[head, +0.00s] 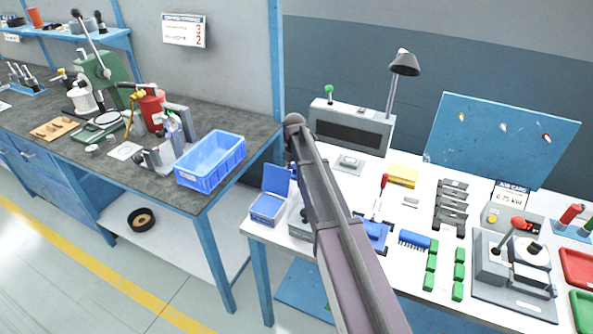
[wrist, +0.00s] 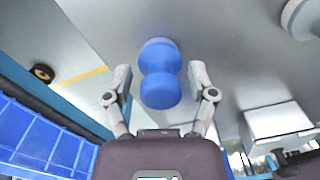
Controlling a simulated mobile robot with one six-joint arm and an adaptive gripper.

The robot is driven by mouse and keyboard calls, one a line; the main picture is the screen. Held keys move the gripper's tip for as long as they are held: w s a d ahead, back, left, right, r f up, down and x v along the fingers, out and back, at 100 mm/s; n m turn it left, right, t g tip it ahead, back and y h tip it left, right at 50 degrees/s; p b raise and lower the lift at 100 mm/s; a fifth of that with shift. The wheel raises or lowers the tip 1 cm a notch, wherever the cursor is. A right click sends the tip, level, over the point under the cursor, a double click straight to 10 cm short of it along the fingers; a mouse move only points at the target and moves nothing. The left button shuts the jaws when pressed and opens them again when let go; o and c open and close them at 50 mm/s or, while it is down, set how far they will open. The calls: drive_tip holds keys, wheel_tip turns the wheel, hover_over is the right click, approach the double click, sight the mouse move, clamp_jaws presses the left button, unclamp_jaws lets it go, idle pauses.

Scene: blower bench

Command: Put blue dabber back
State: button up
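The blue dabber (wrist: 160,88) shows in the middle of the wrist view, with two rounded blue lobes and a paler rim at its far end. My gripper (wrist: 160,72) is open, with one finger on each side of the dabber. A gap shows between each finger and the dabber, so it is not gripped. In the head view my arm hides the dabber and most of my gripper. I cannot tell a holder for the dabber in either view.
The white bench (head: 340,184) holds an open blue box (head: 268,207), a blue brush (head: 414,239), green blocks (head: 459,271) and a grey lever device (head: 510,270). A blue bin (head: 210,160) stands on the dark bench at left; a blue bin wall (wrist: 40,140) edges the wrist view.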

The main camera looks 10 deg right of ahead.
drive_tip(key=shift+r, duration=0.1)
idle(0.3)
wheel_tip(320, 180, up, 12)
drive_tip(key=p, duration=1.2)
idle(0.8)
drive_tip(key=shift+s+m, duration=0.5)
drive_tip(key=shift+s, duration=0.2)
drive_tip(key=s+m, duration=2.4)
drive_tip(key=s, duration=0.3)
drive_tip(key=shift+s+d, duration=0.2)
drive_tip(key=shift+s, duration=0.1)
